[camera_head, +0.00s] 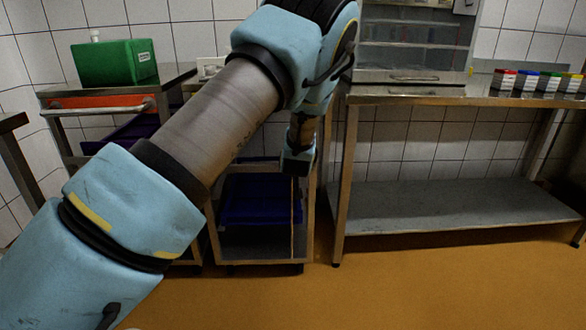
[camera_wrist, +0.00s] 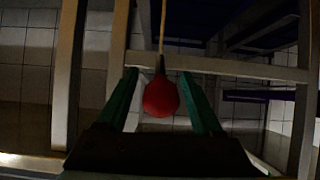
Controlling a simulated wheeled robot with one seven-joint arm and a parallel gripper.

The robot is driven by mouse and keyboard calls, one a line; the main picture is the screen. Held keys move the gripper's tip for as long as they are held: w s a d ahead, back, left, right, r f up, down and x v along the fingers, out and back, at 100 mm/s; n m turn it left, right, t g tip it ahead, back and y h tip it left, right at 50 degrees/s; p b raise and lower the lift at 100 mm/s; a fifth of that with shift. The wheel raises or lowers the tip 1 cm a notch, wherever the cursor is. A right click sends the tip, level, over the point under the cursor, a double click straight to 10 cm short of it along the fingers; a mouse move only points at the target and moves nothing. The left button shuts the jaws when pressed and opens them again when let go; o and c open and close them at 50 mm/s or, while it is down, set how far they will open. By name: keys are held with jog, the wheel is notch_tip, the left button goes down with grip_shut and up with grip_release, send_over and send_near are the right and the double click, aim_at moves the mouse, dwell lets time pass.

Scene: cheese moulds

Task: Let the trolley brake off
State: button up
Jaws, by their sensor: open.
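The trolley (camera_head: 307,235) is a metal frame with blue trays (camera_head: 250,200), below my arm in the head view. In the wrist view, a red knob (camera_wrist: 160,97) with a dark neck sits on a thin tan rod (camera_wrist: 162,30). The rod also shows against the trolley in the head view (camera_head: 292,220). My gripper (camera_wrist: 158,76) is open, with one green finger on each side of the knob. I cannot tell whether either finger touches it. The knob and my fingertips cannot be made out in the head view.
A steel bench (camera_head: 420,96) with a lower shelf (camera_head: 450,205) stands to the right, with small coloured boxes (camera_head: 527,80) on top. A cart with an orange panel (camera_head: 90,101) and a green box (camera_head: 115,62) stands left. The orange floor (camera_head: 400,280) in front is clear.

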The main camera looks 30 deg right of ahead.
jog(key=shift+s, duration=0.1)
jog(key=v, duration=1)
jog(key=shift+s+r+p, duration=0.2)
jog(key=shift+r+p, duration=0.1)
jog(key=shift+a, duration=0.15)
jog(key=w+a+n+g+y, duration=0.1)
jog(key=a+n+g+y, duration=0.2)
jog(key=a, duration=1.6)
jog(key=s+a+r+g+y, duration=0.1)
jog(key=s+a+r+g, duration=0.1)
jog(key=s+a, duration=0.45)
jog(key=s+a+r+n+g, duration=0.1)
jog(key=s+a+g, duration=0.15)
jog(key=a, duration=0.65)
jog(key=s+a+r+g+y, duration=0.1)
jog(key=s+a+r+g, duration=0.1)
jog(key=s+a, duration=0.4)
notch_tip(320, 180, up, 18)
jog(key=w+a+p, duration=0.1)
jog(key=p, duration=1.7)
jog(key=shift+r+p, duration=0.2)
jog(key=shift+p, duration=0.2)
